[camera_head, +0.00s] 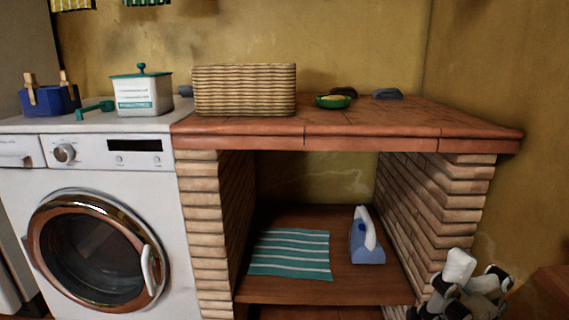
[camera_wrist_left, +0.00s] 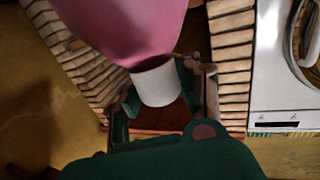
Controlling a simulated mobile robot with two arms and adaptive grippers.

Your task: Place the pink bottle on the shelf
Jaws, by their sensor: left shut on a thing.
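The pink bottle (camera_wrist_left: 122,25) shows only in the left wrist view, large at the top, with a white cap (camera_wrist_left: 157,82). My left gripper (camera_wrist_left: 163,95) is shut on the bottle at its white cap. Neither this gripper nor the bottle appears in the head view. The brown wooden shelf (camera_head: 315,290) lies under the brick counter. It holds a teal striped cloth (camera_head: 290,253) on the left and a blue and white iron (camera_head: 366,245) on the right.
Brick pillars (camera_head: 203,235) flank the shelf, under a tiled countertop (camera_head: 400,130). The countertop holds a wicker basket (camera_head: 245,90) and a green bowl (camera_head: 333,101). A washing machine (camera_head: 100,185) stands at left. The shelf has bare room between and in front of the cloth and iron.

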